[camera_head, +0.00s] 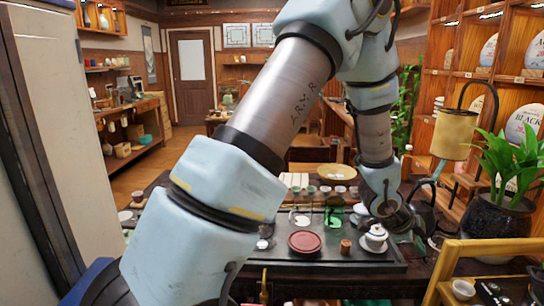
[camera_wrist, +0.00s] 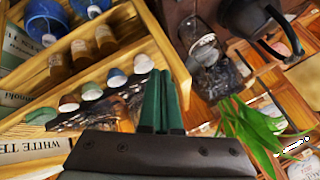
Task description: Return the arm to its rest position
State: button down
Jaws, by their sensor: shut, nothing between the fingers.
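My arm, pale blue and grey, crosses the middle of the head view from the lower left, up over the top, and down to the right. Its wrist end hangs low over the right part of the dark tea tray (camera_head: 330,260), close to a white lidded cup (camera_head: 374,238). I cannot tell in the head view whether they touch. In the wrist view my gripper (camera_wrist: 162,76) shows as two dark green fingers side by side, shut and empty. The fingertips are hard to make out in the head view.
A dark red disc (camera_head: 305,243) and a small brown cup (camera_head: 346,247) sit on the tray. A potted plant (camera_head: 497,225) and a yellow wooden rack (camera_head: 490,249) stand at the right. Shelves (camera_wrist: 95,75) with jars fill the wrist view's left.

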jog(key=w+a+r+n+t+y, duration=0.1)
jog(key=w+a+r+n+y, duration=0.25)
jog(key=a, duration=0.75)
jog(key=w+a+r+n+t+y, duration=0.15)
jog(key=w+a+n, duration=0.45)
jog(key=a, duration=0.6)
jog(key=s+a+r+n+g+y, duration=0.1)
jog(key=s+a+n, duration=0.4)
jog(key=a, duration=0.5)
jog(key=s+a+r+n+g+y, duration=0.2)
jog(key=s+a+n, duration=0.4)
jog(key=a+n, duration=0.2)
jog(key=shift+a+r, duration=0.35)
jog(key=shift+a, duration=0.6)
